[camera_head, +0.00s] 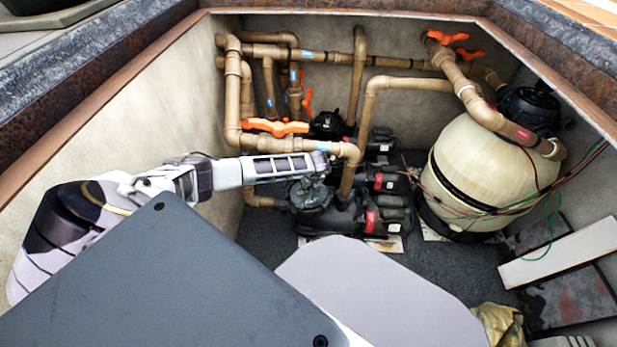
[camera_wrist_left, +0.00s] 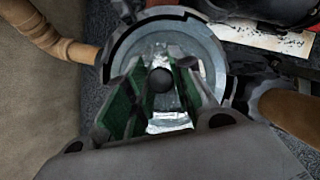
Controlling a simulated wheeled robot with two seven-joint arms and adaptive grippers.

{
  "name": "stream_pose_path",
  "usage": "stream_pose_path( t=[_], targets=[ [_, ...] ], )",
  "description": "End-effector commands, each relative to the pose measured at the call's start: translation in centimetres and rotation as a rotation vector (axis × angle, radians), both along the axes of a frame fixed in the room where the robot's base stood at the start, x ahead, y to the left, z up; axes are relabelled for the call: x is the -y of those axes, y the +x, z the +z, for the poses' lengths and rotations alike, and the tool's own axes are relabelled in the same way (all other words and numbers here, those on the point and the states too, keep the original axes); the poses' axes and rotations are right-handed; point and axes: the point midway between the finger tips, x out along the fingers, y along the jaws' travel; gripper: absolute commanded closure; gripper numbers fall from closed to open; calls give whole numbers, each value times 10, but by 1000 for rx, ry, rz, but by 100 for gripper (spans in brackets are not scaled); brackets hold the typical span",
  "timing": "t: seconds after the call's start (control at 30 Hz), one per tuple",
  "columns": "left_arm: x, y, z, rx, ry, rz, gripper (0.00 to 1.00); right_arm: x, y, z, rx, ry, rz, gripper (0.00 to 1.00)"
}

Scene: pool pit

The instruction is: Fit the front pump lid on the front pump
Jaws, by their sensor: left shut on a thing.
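The front pump (camera_head: 347,214) is a black pump on the pit floor with a round strainer pot at its left end. The front pump lid (camera_head: 310,197) is a round greyish disc at the top of that pot. In the left wrist view the lid (camera_wrist_left: 205,48) is round and clear, with a dark knob (camera_wrist_left: 161,80) at its middle. My left gripper (camera_head: 314,178) points down at the pot and is shut on the lid, with green-lined fingers at the knob. I cannot tell whether the lid is seated or slightly above the pot. My right gripper is not in view.
Brown pipes (camera_head: 232,90) with orange valve handles (camera_head: 275,127) run along the left and back walls, close to my left arm. Another pump (camera_head: 385,182) sits behind the front pump. A large cream filter tank (camera_head: 487,170) stands at the right. A white board (camera_head: 560,252) leans nearby.

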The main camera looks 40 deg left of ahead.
Motion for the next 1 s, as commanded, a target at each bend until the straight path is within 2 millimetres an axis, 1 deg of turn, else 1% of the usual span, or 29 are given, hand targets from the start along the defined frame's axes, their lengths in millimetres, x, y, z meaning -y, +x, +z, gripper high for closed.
stream_pose_path(
  t=[0.47, 0.7, 1.0],
  targets=[
    [0, 0, 0, 1, 0, 0, 100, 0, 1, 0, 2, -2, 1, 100],
    [0, 0, -3, 0, 0, 0, 100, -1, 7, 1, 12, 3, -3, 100],
    [0, -1, -7, -2, 0, -1, 100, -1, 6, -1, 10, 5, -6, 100]
  ],
)
